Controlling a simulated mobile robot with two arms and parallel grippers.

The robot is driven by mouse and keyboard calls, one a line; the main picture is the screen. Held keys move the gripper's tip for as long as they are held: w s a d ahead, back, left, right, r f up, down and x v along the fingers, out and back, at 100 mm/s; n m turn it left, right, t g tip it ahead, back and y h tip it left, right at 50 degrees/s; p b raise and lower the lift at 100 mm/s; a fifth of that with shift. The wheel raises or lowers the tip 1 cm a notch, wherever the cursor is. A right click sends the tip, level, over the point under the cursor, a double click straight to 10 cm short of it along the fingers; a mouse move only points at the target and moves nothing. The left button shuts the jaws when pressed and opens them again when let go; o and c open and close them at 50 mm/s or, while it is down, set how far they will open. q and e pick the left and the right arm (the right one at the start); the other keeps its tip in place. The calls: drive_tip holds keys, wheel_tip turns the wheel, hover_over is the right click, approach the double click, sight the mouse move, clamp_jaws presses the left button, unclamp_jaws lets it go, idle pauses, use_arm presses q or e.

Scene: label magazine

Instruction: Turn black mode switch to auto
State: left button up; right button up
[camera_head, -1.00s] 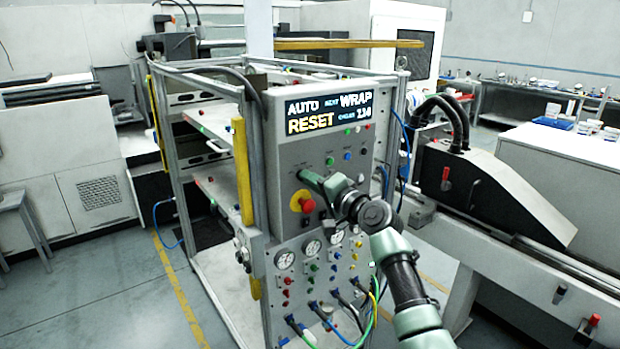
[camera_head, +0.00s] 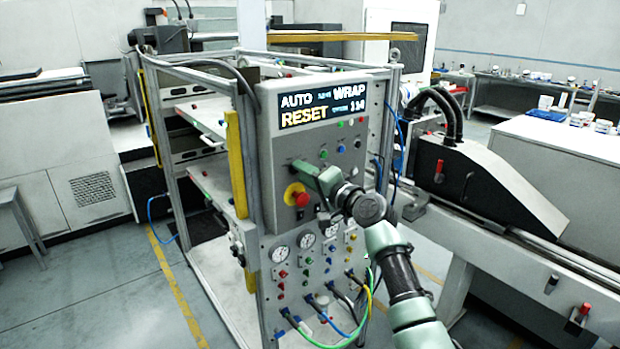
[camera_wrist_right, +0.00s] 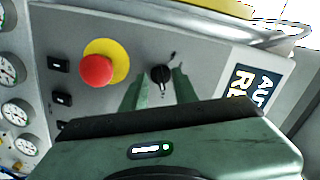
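The black mode switch (camera_wrist_right: 160,75) is a small round knob on the grey control panel (camera_head: 335,215), above the red emergency button in the head view. In the right wrist view my right gripper (camera_wrist_right: 157,79) is open, with one green finger on each side of the knob. Gaps show between the knob and both fingers. In the head view my right gripper (camera_head: 300,168) reaches the panel from the right and hides the switch. The panel display (camera_head: 322,104) shows "AUTO", "WRAP" and "RESET". My left gripper is not in view.
A red mushroom button on a yellow plate (camera_wrist_right: 98,68) is close beside the fingers. Gauges (camera_head: 280,253) and hose fittings with coloured hoses (camera_head: 330,335) sit lower on the panel.

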drive_tip(key=b+v, duration=0.1)
drive_tip(key=v, duration=0.6)
drive_tip(key=shift+s+d+b, duration=0.2)
drive_tip(key=shift+s+b, duration=0.05)
drive_tip(key=shift+b, duration=0.1)
drive_tip(key=shift+f, duration=0.1)
